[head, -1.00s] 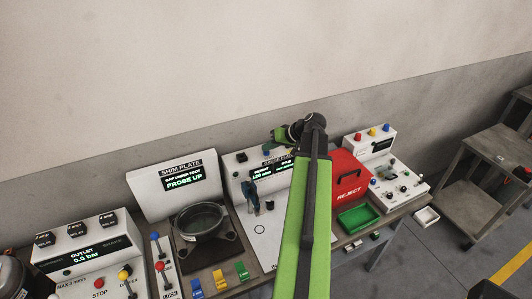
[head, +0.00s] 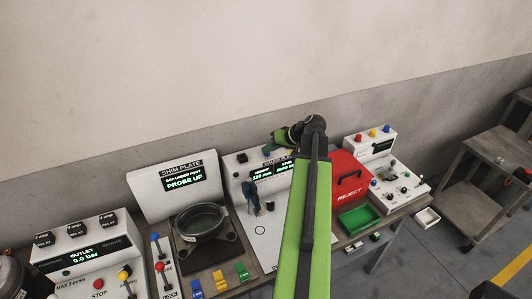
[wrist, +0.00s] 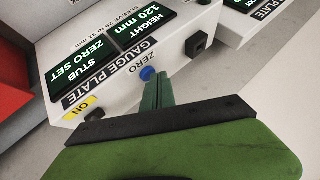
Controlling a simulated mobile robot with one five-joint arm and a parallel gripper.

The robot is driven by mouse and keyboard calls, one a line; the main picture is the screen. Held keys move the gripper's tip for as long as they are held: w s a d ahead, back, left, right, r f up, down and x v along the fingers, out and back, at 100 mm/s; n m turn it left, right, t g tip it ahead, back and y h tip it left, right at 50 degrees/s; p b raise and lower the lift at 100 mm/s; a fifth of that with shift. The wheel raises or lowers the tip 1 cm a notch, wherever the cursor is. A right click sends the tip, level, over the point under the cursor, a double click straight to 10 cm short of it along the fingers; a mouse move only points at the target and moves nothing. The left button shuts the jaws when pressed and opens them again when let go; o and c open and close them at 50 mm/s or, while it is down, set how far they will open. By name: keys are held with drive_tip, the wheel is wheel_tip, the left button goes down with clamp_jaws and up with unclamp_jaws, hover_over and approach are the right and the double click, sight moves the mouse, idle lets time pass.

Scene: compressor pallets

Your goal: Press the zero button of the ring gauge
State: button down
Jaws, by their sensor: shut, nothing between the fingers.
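The gauge plate unit (head: 242,164) stands at the back of the bench in the head view. In the wrist view its housing (wrist: 150,98) appears upside down. The blue button (wrist: 147,73) labelled ZERO is on its face. My gripper (wrist: 161,76) is shut and empty, with its green fingertips right beside the blue button; whether they touch it I cannot tell. One display (wrist: 84,63) reads STUB ZERO SET and the other (wrist: 142,20) reads HEIGHT 120 mm. In the head view my gripper (head: 268,147) is above the unit, and the arm hides its right part.
A black button (wrist: 196,43) and a dark knob by a yellow ON label (wrist: 77,106) flank the blue button. The shim plate unit (head: 150,188) stands left, the red reject box (head: 345,192) and green tray (head: 357,220) right.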

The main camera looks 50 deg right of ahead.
drive_tip(key=shift+d+r+p, duration=0.7)
drive_tip(key=shift+p, duration=0.15)
drive_tip(key=shift+a, duration=0.2)
drive_tip(key=shift+w, duration=0.1)
wheel_tip(320, 180, up, 5)
drive_tip(key=p, duration=0.5)
drive_tip(key=shift+r, duration=0.15)
